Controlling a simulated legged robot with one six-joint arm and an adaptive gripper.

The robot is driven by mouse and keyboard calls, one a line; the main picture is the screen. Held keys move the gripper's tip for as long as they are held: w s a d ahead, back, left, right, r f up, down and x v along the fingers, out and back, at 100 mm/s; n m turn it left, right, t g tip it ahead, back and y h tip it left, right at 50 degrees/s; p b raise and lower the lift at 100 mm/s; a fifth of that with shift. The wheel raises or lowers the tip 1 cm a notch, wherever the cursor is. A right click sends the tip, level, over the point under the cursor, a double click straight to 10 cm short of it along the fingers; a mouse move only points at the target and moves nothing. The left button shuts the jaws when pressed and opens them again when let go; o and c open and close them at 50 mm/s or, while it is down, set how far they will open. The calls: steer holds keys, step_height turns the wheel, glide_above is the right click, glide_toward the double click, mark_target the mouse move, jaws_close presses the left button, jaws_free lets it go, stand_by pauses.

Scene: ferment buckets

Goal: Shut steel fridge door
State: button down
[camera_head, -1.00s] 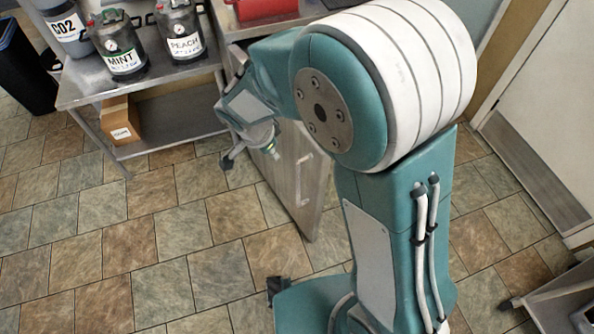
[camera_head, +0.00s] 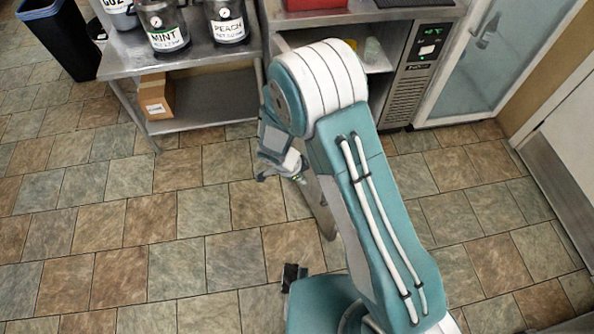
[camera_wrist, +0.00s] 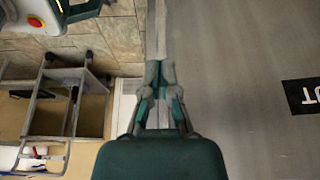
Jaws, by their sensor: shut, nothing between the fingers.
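The steel fridge (camera_head: 405,90) stands under the counter, with its compartment open to view. Its door (camera_head: 328,218) is swung out toward me; only a narrow strip shows, and my arm hides the rest. My gripper (camera_head: 264,178) is low, at the left of the door in the head view. In the wrist view my gripper (camera_wrist: 160,68) is shut and empty, with its fingers near a pale upright edge. A broad grey steel face (camera_wrist: 245,60) with a black label fills the right side there. I cannot tell whether the fingers touch it.
A steel shelf table (camera_head: 205,57) with the MINT (camera_head: 167,38) and PEACH (camera_head: 229,30) buckets stands left of the fridge. A box (camera_head: 156,97) is on its lower shelf. A glass-fronted cabinet (camera_head: 468,65) stands right. Tiled floor is clear at left and right. A rack (camera_wrist: 65,105) shows in the wrist view.

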steer(key=shift+w+d+f, duration=0.25)
steer(key=shift+d+f, duration=0.05)
steer(key=shift+d, duration=0.45)
steer(key=shift+w+d+f, duration=0.25)
steer(key=shift+d+f, duration=0.05)
steer(key=shift+d, duration=0.5)
steer(key=shift+w+d+f, duration=0.25)
steer(key=shift+d+f, duration=0.05)
steer(key=shift+d, duration=0.45)
